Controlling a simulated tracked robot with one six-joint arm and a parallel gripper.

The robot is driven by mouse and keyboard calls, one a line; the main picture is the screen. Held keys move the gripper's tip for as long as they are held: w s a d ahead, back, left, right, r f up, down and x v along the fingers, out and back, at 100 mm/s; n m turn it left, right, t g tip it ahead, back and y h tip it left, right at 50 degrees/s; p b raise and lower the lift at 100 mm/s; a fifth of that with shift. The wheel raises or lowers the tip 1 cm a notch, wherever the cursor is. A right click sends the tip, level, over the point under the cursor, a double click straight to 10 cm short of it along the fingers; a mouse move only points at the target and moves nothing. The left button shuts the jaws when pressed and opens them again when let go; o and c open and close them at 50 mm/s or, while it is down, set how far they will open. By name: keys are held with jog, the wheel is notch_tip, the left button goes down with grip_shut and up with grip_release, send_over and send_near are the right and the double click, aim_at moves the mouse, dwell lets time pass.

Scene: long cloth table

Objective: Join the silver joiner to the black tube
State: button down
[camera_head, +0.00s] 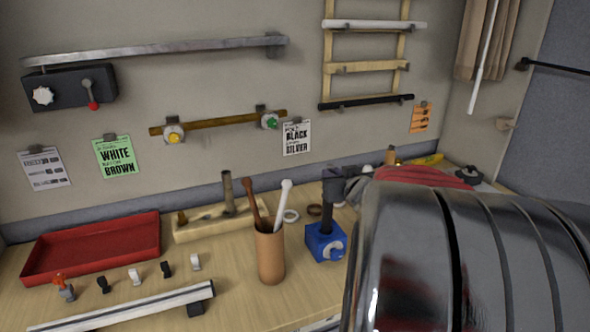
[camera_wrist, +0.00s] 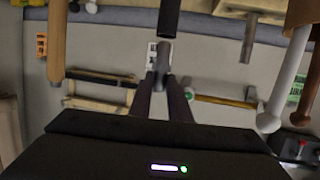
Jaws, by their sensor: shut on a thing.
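The black tube (camera_head: 326,220) stands upright in a blue clamp block (camera_head: 322,244) on the table. In the wrist view, which is upside down, the black tube (camera_wrist: 170,18) comes in from the top edge. My gripper (camera_wrist: 162,78) is shut on the silver joiner (camera_wrist: 163,56), a short grey cylinder between the dark fingertips. The joiner's free end is very close to the tube's end and slightly to one side; I cannot tell whether they touch. In the head view my gripper (camera_head: 335,186) is at the tube's top, and the joiner is not distinguishable there.
A brown cup (camera_head: 271,257) with brown and white rods stands left of the clamp. Behind are a wooden block (camera_head: 205,226) with an upright grey tube and loose rings (camera_head: 291,216). A red tray (camera_head: 92,250), several small clips and a silver rail (camera_head: 130,310) lie at left.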

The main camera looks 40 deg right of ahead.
jog(key=shift+f, duration=2.1)
dwell(0.3)
jog(key=c, duration=1.6)
grip_release()
jog(key=shift+o, duration=0.2)
